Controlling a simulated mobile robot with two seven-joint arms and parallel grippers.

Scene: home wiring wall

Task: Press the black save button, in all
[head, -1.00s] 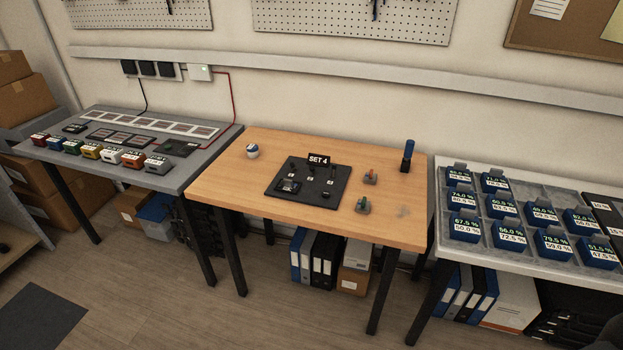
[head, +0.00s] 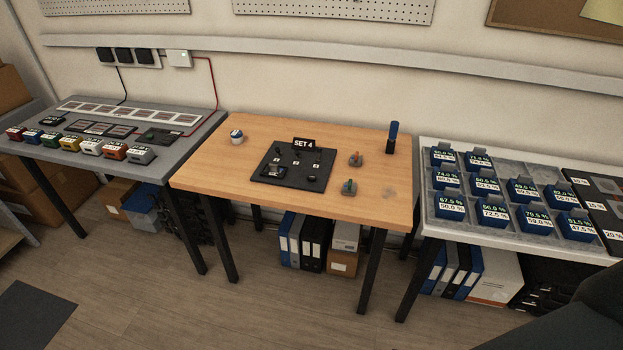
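A black panel (head: 292,168) with a "SET 4" sign (head: 303,143) lies on the wooden table (head: 215,160). It carries several small levers or switches and a small dark block (head: 272,171) at its front left. A small dark knob or button (head: 312,179) sits at its front right; I cannot tell whether it is the save button. Neither gripper shows in the head view. A dark part of my own body fills the bottom right corner.
The grey table (head: 190,160) at left holds several coloured blocks and a dark device (head: 160,137). The white table (head: 428,222) at right holds a grey tray (head: 515,178) of blue labelled blocks. A blue-topped cylinder (head: 392,137) and a white-and-blue ball (head: 236,136) stand on the wooden table. Floor in front is clear.

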